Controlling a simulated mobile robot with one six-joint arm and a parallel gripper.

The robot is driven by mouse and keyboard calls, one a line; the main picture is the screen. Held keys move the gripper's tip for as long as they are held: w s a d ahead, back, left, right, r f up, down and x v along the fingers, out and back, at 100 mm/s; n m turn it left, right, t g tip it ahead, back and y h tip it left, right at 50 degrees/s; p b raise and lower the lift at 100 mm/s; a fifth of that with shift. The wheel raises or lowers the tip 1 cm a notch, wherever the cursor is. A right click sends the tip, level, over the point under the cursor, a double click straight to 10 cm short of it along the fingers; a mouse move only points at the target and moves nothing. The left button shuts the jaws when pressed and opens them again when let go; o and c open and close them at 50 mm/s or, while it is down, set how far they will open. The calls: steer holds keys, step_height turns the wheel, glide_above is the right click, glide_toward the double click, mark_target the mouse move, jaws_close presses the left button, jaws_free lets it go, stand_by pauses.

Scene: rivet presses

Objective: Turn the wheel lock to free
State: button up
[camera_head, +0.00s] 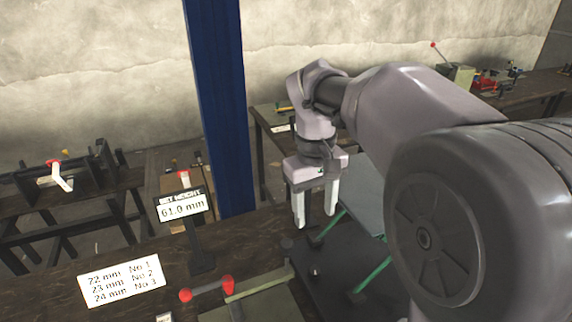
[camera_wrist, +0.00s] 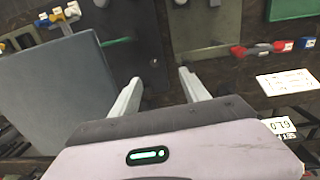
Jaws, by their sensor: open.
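My gripper (camera_head: 315,219) hangs fingers-down over the dark bench, its two pale fingers apart with nothing between them. The wrist view shows the same open fingers (camera_wrist: 158,77) above the dark bench top. My arm hides much of the right side of the head view.
A display reading 61.0 mm (camera_head: 182,207) stands on the bench, left of my gripper. A blue post (camera_head: 220,110) rises behind. Other benches with red-knobbed levers (camera_head: 60,176) stand farther back.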

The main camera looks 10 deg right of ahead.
steer(key=w+a+f+n+g+h+p, duration=0.1)
steer(key=w+f+n+g, duration=0.15)
steer(key=w+f, duration=0.45)
steer(key=n+h, duration=0.1)
steer(key=n, duration=0.1)
glide_toward(314, 269)
steer(key=shift+g, duration=0.45)
steer(key=b+x, duration=0.6)
steer(key=w+b+x, duration=0.1)
steer(key=b+x, duration=0.2)
steer(key=shift+f, duration=0.1)
